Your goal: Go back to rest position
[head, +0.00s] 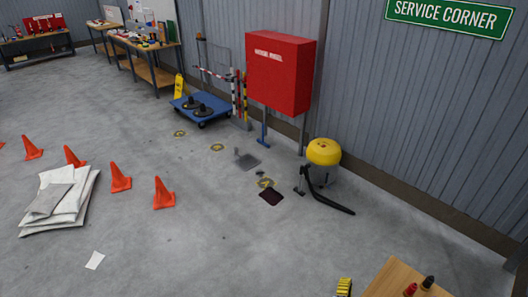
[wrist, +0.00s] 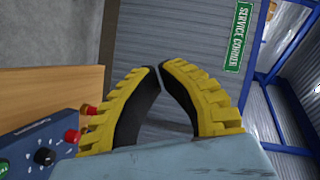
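My gripper (wrist: 157,68) has yellow ribbed fingers with black pads, and its fingertips meet with nothing seen between them. In the head view a yellow part of it (head: 344,287) shows at the bottom edge, left of a wooden table (head: 392,278). The rest of the gripper is cut off there. In the wrist view a blue panel (wrist: 40,150) with red and black knobs is at the lower left, close to the left finger. I cannot tell whether they touch.
A red cabinet (head: 280,72) on legs stands by the wall, with a yellow-topped vacuum (head: 324,153) near it. Orange cones (head: 163,193) and white sacks (head: 60,198) are on the left floor. A blue cart (head: 202,108) stands farther back. The middle floor is mostly clear.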

